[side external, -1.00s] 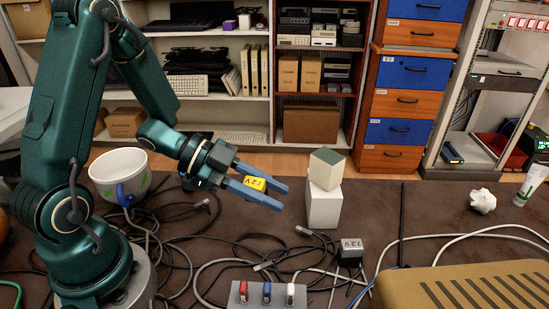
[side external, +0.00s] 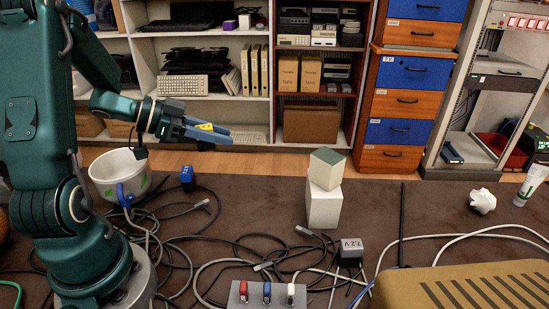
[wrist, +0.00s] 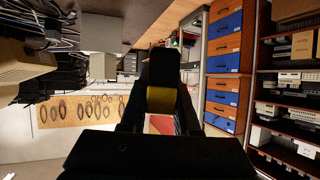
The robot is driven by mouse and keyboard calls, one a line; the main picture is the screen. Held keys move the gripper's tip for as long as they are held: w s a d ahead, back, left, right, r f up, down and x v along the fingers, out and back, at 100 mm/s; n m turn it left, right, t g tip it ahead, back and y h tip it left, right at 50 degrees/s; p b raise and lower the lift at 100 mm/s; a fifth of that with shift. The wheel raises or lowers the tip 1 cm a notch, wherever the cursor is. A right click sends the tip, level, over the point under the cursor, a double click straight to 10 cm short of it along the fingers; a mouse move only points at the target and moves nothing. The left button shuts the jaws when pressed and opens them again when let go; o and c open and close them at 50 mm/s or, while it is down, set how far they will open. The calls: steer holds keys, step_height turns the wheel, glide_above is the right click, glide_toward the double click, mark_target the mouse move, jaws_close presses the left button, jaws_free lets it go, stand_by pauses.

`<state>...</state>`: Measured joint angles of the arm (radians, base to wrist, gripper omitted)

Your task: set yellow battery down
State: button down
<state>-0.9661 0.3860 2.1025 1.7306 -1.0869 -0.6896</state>
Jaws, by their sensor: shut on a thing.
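The yellow battery (side external: 205,127) is between the blue-grey fingers of my gripper (side external: 226,135) in the side view. My gripper is shut on it and holds it well above the brown table, toward the back left. In the wrist view the battery's yellow band (wrist: 161,99) shows between the dark fingers (wrist: 160,78), with a black part beyond it. Nothing supports the battery from below.
Two stacked boxes (side external: 324,207) stand mid-table. A grey 7.2V block (side external: 351,248) sits among tangled cables (side external: 215,245). The table (side external: 260,200) is bare left of the boxes.

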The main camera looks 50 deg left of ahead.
steer(key=a, duration=0.1)
glide_above(267, 194)
steer(key=shift+n, duration=0.4)
step_height(267, 194, down, 7)
steer(key=shift+r, duration=0.1)
steer(key=shift+f, duration=2.1)
steer(key=shift+f, duration=0.15)
steer(key=c, duration=0.6)
jaws_free()
steer(key=shift+c, duration=0.2)
